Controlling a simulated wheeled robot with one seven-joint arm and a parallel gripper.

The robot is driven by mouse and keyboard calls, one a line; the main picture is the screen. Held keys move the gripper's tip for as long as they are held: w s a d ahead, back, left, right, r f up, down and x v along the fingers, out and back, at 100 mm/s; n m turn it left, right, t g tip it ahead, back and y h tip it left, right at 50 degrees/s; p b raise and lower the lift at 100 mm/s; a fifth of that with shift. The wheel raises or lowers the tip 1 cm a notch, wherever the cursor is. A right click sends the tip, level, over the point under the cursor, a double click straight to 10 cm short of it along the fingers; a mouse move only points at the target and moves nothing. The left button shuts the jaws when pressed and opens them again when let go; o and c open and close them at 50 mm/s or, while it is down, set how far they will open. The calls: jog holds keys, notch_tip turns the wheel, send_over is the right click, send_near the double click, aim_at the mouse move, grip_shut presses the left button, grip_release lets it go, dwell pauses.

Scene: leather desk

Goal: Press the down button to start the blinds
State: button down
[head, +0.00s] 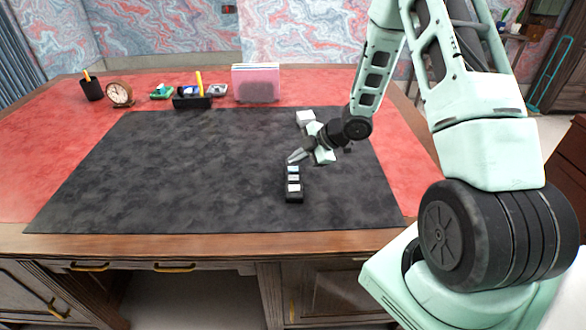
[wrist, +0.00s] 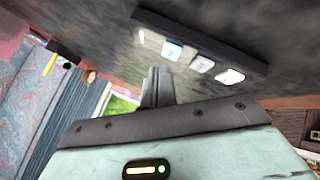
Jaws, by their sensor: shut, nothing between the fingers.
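A black button panel (head: 294,197) with a row of pale buttons lies on the dark desk mat, right of its middle. In the wrist view the panel (wrist: 200,36) shows at the top, with several whitish and pale blue buttons; I cannot read which is the down button. My gripper (head: 293,160) is shut and empty, with its fingertips just beyond the far end of the panel. In the wrist view the shut fingers (wrist: 157,74) point toward the panel's left end. I cannot tell whether the tips touch anything.
The dark mat (head: 170,165) is mostly clear left of the panel. A white block (head: 305,117) is behind my gripper. A pink file holder (head: 255,84), black organizer (head: 192,101), clock (head: 119,94) and pen cup (head: 91,89) stand along the back.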

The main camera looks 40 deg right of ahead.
jog(key=shift+f, duration=0.1)
jog(key=shift+f, duration=0.35)
